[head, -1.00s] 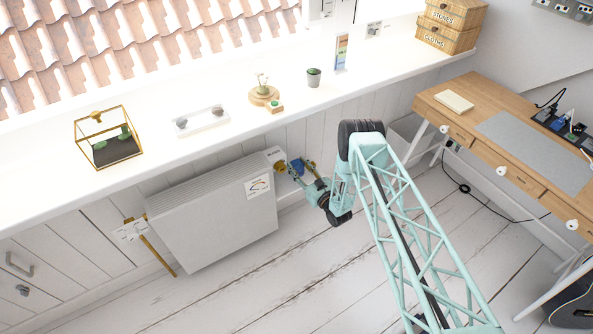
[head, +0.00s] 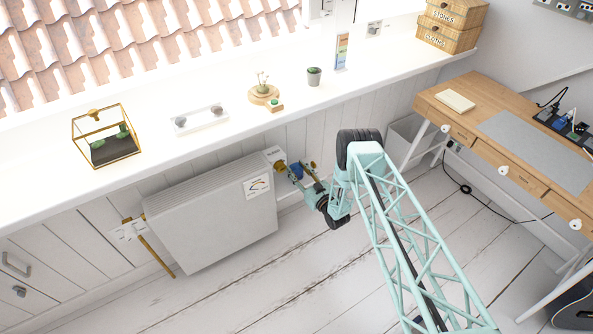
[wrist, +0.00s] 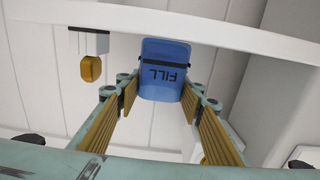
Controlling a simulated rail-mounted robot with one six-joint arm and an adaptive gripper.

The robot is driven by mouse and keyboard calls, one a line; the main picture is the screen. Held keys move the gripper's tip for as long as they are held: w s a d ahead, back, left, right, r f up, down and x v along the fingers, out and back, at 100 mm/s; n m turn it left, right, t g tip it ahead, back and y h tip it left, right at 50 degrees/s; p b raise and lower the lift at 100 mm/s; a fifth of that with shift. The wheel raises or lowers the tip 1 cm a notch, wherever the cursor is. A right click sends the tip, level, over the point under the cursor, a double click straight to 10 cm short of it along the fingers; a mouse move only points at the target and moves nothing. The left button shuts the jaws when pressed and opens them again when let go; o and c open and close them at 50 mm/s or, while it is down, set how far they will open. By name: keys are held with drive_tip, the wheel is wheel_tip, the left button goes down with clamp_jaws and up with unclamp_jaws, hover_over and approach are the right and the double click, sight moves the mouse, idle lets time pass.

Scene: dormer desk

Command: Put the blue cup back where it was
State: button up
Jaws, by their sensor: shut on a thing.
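The blue cup (wrist: 165,72) shows in the wrist view between the tips of my gripper's ribbed yellow fingers. It has a dark band, and its word "FILL" reads upside down. My gripper (wrist: 160,94) is shut on it. In the head view my gripper (head: 299,169) is low beside the right end of the white radiator, below the front edge of the sill. Only a small patch of the blue cup (head: 296,171) shows there; the fingers and arm hide much of the rest.
The white radiator (head: 210,215) stands close to the left of my gripper. The white sill (head: 232,88) holds a glass case (head: 107,150), a white tray (head: 181,132) and a potted plant (head: 314,80). A white bin (head: 405,135) and wooden desk (head: 470,85) are to the right.

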drive_tip(key=shift+f, duration=0.1)
idle(0.3)
drive_tip(key=o, duration=0.8)
drive_tip(key=shift+o, duration=0.2)
drive_tip(key=shift+r, duration=0.2)
drive_tip(key=p+v, duration=0.2)
drive_tip(key=v, duration=1)
drive_tip(key=shift+p, duration=0.3)
